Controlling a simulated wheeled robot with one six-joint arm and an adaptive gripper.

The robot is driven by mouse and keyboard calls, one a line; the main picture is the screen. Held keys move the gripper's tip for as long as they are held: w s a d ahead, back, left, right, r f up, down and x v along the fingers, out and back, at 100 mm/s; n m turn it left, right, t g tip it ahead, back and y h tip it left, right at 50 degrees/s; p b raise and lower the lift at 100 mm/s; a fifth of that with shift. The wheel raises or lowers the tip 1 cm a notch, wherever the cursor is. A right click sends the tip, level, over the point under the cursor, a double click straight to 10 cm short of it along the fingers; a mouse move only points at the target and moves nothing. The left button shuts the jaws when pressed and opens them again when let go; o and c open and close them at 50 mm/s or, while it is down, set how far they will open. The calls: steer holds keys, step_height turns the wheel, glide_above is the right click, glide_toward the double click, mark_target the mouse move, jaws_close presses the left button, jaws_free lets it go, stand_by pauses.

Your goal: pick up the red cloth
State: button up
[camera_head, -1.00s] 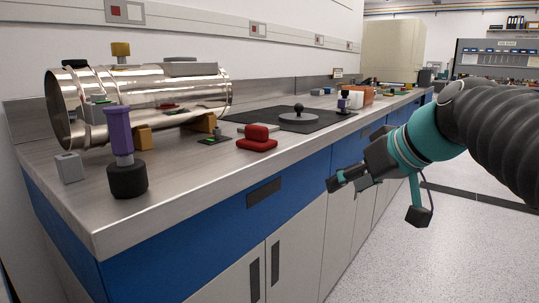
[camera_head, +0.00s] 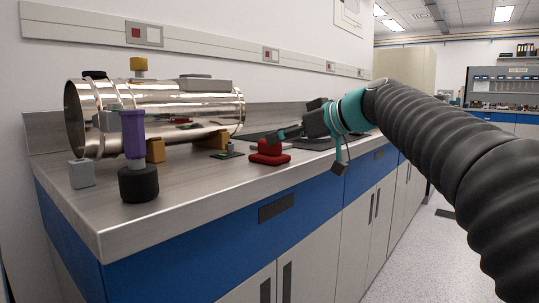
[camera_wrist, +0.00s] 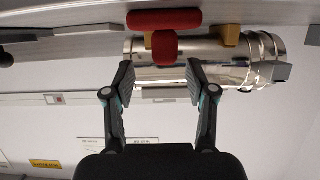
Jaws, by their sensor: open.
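The red cloth (camera_head: 268,154) is a folded, block-like red piece on the metal worktop near its front edge. In the wrist view the cloth (camera_wrist: 165,22) shows at the top, beyond my fingertips and roughly centred between them. My gripper (camera_head: 279,136) is just right of and at about the height of the cloth's top in the head view, its fingers pointing left. In the wrist view my gripper (camera_wrist: 157,82) is open with nothing between its fingers. I cannot tell whether a finger touches the cloth.
A shiny metal cylinder (camera_head: 185,105) lies on yellow supports behind the cloth, left in the head view. A purple-handled tool with a black base (camera_head: 138,184) and a small grey block (camera_head: 81,173) stand at the left. The front strip of worktop (camera_head: 200,195) is clear.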

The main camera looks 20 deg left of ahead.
mark_target(262, 144)
steer(key=shift+s+x, duration=0.15)
steer(key=shift+x, duration=1.55)
steer(key=shift+s+x, duration=0.15)
steer(key=shift+x, duration=1.55)
jaws_close()
